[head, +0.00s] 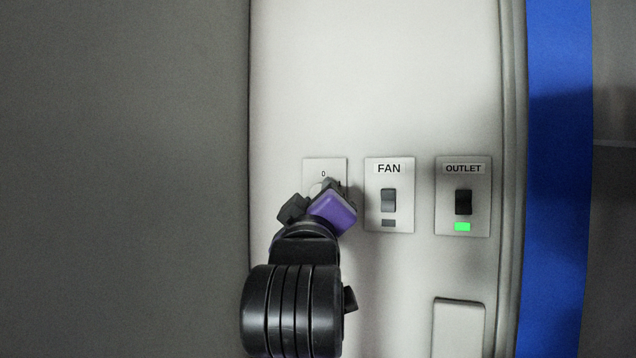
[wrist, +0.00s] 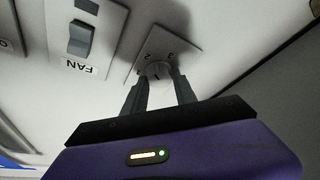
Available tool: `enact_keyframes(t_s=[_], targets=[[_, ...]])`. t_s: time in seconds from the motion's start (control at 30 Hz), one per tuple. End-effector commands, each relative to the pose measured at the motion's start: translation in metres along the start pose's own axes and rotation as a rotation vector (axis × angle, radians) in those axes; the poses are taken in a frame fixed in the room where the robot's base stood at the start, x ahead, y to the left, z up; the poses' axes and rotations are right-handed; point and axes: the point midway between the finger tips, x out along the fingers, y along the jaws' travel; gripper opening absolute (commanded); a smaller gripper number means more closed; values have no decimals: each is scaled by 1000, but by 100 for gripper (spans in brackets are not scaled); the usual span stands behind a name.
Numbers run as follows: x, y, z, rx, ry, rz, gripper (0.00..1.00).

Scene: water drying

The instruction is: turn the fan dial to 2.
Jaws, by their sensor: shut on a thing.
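The fan dial (wrist: 156,69) is a small round pale knob on a white plate (head: 311,165) on the light wall panel. In the head view a 0 shows at the top of the plate, and my gripper (head: 327,188) covers most of the dial. In the wrist view my gripper (wrist: 159,78) has its two dark fingers on either side of the dial, shut on it. Small number marks show beside the dial, but I cannot tell which one it points to.
Right of the dial plate is the FAN switch (head: 388,200) with a dark indicator. Further right is the OUTLET switch (head: 463,202) with a lit green indicator. A pale box (head: 458,328) stands out below, and a blue strip (head: 558,180) runs along the right.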

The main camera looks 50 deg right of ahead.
Motion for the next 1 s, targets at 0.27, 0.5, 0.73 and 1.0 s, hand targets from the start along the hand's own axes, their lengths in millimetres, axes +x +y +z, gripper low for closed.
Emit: enact_keyframes(t_s=[0.27, 0.5, 0.73, 1.0], targets=[[0, 0, 1, -42, -3, -17, 0], [0, 0, 1, -44, -2, -18, 0], [0, 0, 1, -43, -2, -18, 53], [0, 0, 0, -42, -1, -17, 55]])
